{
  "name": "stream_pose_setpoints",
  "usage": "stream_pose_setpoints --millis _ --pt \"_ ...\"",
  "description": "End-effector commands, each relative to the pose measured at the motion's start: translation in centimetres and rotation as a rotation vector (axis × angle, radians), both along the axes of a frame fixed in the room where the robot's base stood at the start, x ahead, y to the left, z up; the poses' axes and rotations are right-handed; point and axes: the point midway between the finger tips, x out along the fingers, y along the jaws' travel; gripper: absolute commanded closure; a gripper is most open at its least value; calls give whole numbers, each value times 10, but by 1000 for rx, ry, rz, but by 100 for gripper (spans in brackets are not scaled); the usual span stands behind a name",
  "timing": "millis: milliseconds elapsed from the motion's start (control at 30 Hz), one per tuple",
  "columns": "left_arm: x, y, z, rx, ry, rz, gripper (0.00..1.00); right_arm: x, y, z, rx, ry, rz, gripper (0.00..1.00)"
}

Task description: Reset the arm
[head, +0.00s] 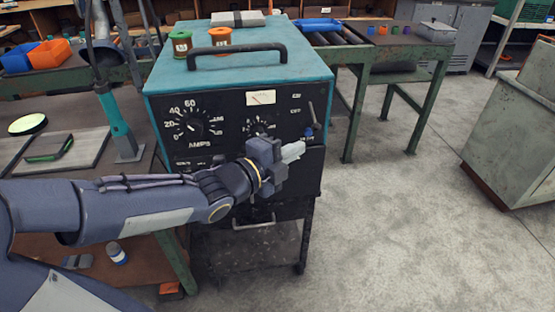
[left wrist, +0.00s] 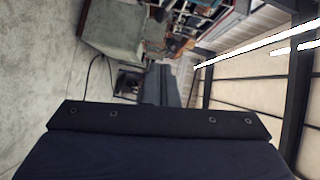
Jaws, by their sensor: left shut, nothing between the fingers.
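My left arm comes in from the left in the head view. My left gripper (head: 292,151) is in front of the black control panel of a teal-topped machine (head: 240,75), its fingers pointing right. The fingers look closed together, with nothing visible between them. The panel has an AMPS dial (head: 192,126), a second dial partly covered by the gripper, a small meter (head: 261,97) and a small lever with a blue knob (head: 309,131) just beyond the fingertips. I cannot tell whether the fingers touch the panel. The left wrist view shows only the dark gripper body and the room. My right gripper is not in view.
A green spool (head: 181,44) and an orange spool (head: 220,37) stand on the machine top, beside a black handle (head: 236,50). A workbench (head: 70,110) is at the left. A roller table (head: 400,45) is behind. A grey cabinet (head: 520,125) stands right; the floor between is clear.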

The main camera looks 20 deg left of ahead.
Motion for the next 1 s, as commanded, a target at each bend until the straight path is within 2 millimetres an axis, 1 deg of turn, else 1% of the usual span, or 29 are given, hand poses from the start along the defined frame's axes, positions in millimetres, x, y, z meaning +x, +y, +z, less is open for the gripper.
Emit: stream_pose_setpoints --millis 33,100,233,333,467,567,667,733,767,800,833,867,933,1000 --pt "-9 5 3 0 -3 3 100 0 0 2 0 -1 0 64" --pt "-19 9 4 1 -2 4 100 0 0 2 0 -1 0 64" --pt "-33 15 6 0 -1 3 100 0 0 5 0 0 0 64" --pt "-39 17 6 0 0 1 100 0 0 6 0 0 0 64" --pt "-41 17 6 0 1 1 100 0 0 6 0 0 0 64" --pt "-41 24 6 -37 38 40 100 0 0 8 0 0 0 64" --pt "-46 44 5 -163 159 166 100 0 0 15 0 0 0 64" --pt "-57 63 0 -321 295 300 100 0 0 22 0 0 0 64" --pt "-64 70 -4 -403 362 363 100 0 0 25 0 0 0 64" --pt "-76 77 -10 -520 455 448 100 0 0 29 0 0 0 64" --pt "-87 80 -15 -612 528 511 100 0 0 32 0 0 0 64" --pt "-98 82 -20 -704 600 568 100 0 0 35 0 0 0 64" --pt "-127 78 -31 -905 766 692 100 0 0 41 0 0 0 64" --pt "-154 67 -39 -1081 922 792 100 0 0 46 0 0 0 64"
